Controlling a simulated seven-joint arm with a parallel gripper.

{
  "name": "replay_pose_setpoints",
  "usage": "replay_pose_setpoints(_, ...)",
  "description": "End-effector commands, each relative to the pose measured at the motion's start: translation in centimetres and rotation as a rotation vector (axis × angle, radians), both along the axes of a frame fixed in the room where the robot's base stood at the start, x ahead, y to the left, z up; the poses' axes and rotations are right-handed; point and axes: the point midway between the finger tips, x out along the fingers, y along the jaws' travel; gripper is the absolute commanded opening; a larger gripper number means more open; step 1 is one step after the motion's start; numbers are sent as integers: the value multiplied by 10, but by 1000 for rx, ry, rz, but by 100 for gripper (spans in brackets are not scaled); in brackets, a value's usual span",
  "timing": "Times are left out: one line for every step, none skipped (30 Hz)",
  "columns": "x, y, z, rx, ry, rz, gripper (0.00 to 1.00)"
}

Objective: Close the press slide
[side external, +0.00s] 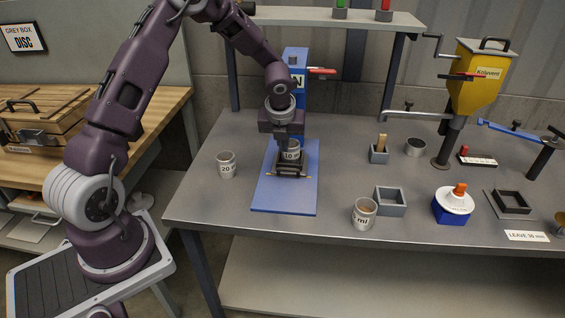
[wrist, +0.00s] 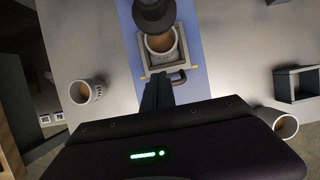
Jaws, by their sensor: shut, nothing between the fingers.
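The blue press (side external: 296,72) stands on a blue base plate (side external: 272,192) at the table's left half. Its slide, a square frame (wrist: 146,66) with a small front handle (wrist: 179,77), holds a cup marked 10 (side external: 291,154). In the wrist view the cup (wrist: 161,42) sits inside the frame, partly under the dark press ram (wrist: 154,14). My gripper (wrist: 158,78) is shut and empty, its fingertips at the slide's front edge, left of the handle in the wrist view. I cannot tell whether they touch. In the side view my gripper hides part of the press.
A cup marked 20 (side external: 227,165) stands left of the base plate, and a cup marked ml (side external: 363,214) stands to the right. A grey square holder (side external: 390,203) and a blue-and-white device (side external: 453,205) are further right. The yellow hopper (side external: 478,80) stands at the back right.

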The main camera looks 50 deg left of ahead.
Motion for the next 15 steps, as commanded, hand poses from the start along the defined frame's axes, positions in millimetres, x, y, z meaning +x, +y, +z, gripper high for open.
replay_pose_setpoints(-3,-2,10,1,-2,1,0)
replay_pose_setpoints(-4,-3,14,0,-1,2,0)
replay_pose_setpoints(-5,-5,20,1,-2,1,0)
replay_pose_setpoints(-6,-6,23,0,-1,1,0)
replay_pose_setpoints(-8,-8,25,-1,1,0,0)
replay_pose_setpoints(-17,-19,27,-16,14,-3,0)
replay_pose_setpoints(-28,-32,27,-34,32,-5,0)
replay_pose_setpoints(-40,-45,27,-52,51,-6,0)
replay_pose_setpoints(-54,-59,26,-72,74,-5,0)
replay_pose_setpoints(-62,-66,25,-82,85,-3,0)
replay_pose_setpoints(-66,-70,24,-88,93,-2,0)
replay_pose_setpoints(-68,-72,22,-92,97,-1,0)
replay_pose_setpoints(-67,-71,19,-92,96,0,0)
replay_pose_setpoints(-66,-71,16,-93,95,1,0)
replay_pose_setpoints(-65,-70,10,-93,97,0,0)
